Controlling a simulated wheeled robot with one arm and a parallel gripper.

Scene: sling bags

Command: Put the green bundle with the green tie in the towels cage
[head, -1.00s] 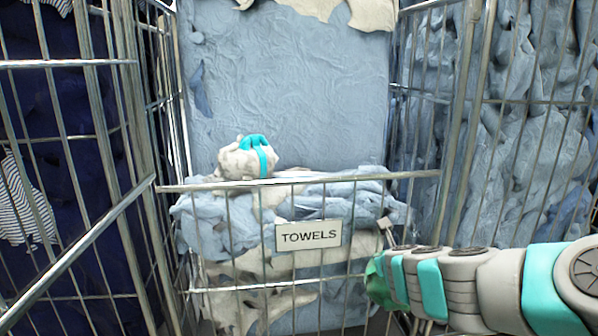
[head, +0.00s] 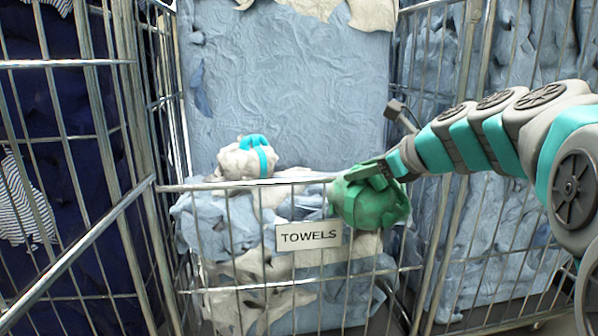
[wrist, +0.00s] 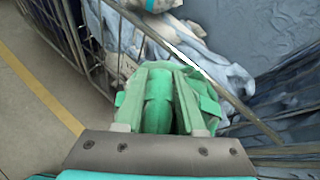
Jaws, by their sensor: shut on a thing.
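The green bundle (head: 369,203) hangs under my gripper (head: 372,172), at the front right of the towels cage, in front of its top rail in the head view. My gripper is shut on it; the wrist view shows the green bundle (wrist: 158,105) between the two fingers (wrist: 158,98). The towels cage (head: 310,184) carries a white sign reading TOWELS (head: 309,235). Inside it lie blue-grey and cream cloths, with a cream bundle with a turquoise tie (head: 245,160) on top.
A cage with dark blue cloth (head: 60,140) stands at the left, and a cage with blue-grey cloth (head: 510,180) at the right. The towels cage's top rail (wrist: 205,75) runs just beyond the bundle in the wrist view. Open room lies above the cloths.

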